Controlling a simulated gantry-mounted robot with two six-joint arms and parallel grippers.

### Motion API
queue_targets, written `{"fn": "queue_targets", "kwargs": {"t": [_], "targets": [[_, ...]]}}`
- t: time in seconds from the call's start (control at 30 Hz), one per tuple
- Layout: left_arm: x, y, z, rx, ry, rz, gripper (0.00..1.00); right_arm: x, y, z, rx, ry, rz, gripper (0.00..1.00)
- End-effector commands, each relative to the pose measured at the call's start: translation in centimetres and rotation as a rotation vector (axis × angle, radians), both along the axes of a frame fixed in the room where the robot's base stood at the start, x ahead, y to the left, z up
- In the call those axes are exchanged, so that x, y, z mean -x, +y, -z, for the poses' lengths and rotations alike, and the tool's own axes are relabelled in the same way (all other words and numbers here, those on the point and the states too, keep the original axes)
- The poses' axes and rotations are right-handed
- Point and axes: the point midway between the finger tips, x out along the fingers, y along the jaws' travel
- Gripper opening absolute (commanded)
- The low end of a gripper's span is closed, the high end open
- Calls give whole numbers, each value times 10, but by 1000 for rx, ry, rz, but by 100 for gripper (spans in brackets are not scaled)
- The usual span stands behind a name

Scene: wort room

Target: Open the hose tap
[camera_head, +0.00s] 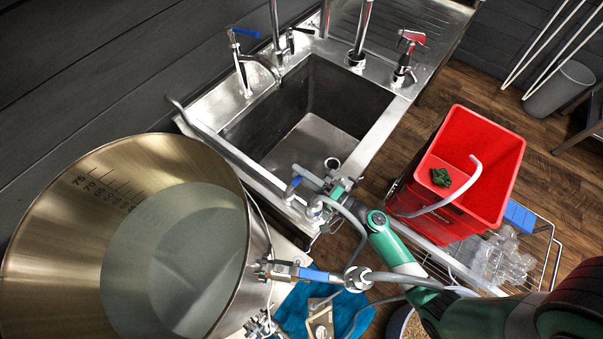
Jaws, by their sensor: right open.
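A tap with a blue lever handle (292,187) stands at the front right corner of the steel sink; I take it to be the hose tap. My right gripper (314,190) reaches in from the lower right on its green and grey arm. It is open, with its fingers close to the blue handle. I cannot tell whether they touch it. The gripper and tap overlap, so the tap's body and outlet are partly hidden. My left gripper is not in view.
A large steel kettle (60,205) of pale liquid fills the left, with a blue-handled valve (313,275) below my right arm. The sink basin (315,140) is empty. A red crate (485,135) holding a green clump stands right. Another blue-handled tap (240,62) is behind.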

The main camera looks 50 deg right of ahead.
Motion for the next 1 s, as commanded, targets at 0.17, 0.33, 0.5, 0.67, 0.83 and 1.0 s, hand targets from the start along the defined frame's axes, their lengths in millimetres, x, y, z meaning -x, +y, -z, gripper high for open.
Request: {"fn": "queue_targets", "kwargs": {"t": [0.17,0.33,0.5,0.67,0.83,1.0], "targets": [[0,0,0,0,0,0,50,-1,0,0,0,1,0,41],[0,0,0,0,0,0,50,-1,0,0,0,0,0,23],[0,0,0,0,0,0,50,-1,0,0,0,0,0,0],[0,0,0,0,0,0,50,-1,0,0,0,0,0,0],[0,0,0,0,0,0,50,-1,0,0,0,0,0,0],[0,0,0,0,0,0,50,-1,0,0,0,0,0,0]]}}
